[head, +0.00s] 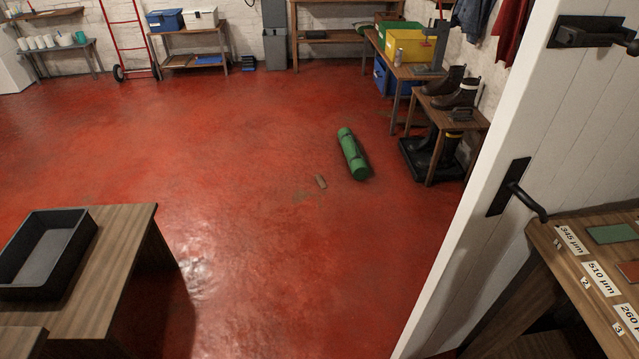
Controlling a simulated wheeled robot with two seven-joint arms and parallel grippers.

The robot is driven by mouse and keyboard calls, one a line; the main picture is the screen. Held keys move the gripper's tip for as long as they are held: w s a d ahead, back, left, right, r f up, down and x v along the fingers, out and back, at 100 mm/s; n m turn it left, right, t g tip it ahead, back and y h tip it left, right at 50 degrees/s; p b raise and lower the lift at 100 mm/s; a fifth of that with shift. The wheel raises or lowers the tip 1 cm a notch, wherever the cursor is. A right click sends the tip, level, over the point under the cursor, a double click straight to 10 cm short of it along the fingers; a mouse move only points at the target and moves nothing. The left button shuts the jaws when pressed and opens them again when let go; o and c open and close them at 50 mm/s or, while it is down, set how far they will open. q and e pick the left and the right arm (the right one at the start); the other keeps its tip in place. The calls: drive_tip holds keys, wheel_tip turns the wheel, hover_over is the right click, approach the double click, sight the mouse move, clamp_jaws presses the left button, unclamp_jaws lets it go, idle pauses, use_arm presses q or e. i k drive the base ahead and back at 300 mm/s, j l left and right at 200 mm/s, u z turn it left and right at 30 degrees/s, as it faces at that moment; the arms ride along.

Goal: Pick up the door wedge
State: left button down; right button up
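A small brown wooden piece (320,182) lies on the red floor near the middle of the head view, just left of a green roll. It looks like the door wedge, but it is too small to make out its slope. It lies flat and apart from the roll, with nothing on it. Neither of my grippers is in view.
The green roll (353,154) lies on the floor. A white door (520,130) stands at the right, beside a table with labels (590,270). A wooden table (120,250) with a black tray (22,290) is at front left. A boot bench (468,122) stands behind. Mid floor is clear.

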sight(320, 180)
drive_tip(key=i+j+u, duration=0.15)
drive_tip(key=i, duration=0.25)
drive_tip(key=i+j+z, duration=0.1)
drive_tip(key=i, duration=0.4)
drive_tip(key=i+j, duration=0.2)
drive_tip(key=i, duration=0.3)
drive_tip(key=i+j+z, duration=0.15)
drive_tip(key=i, duration=0.3)
drive_tip(key=i+j, duration=0.3)
drive_tip(key=i, duration=0.2)
drive_tip(key=i+l+z, duration=0.2)
drive_tip(key=i+z, duration=0.7)
drive_tip(key=i, duration=0.15)
drive_tip(key=i+l+u, duration=0.8)
drive_tip(key=k+l, duration=0.05)
drive_tip(key=k, duration=0.05)
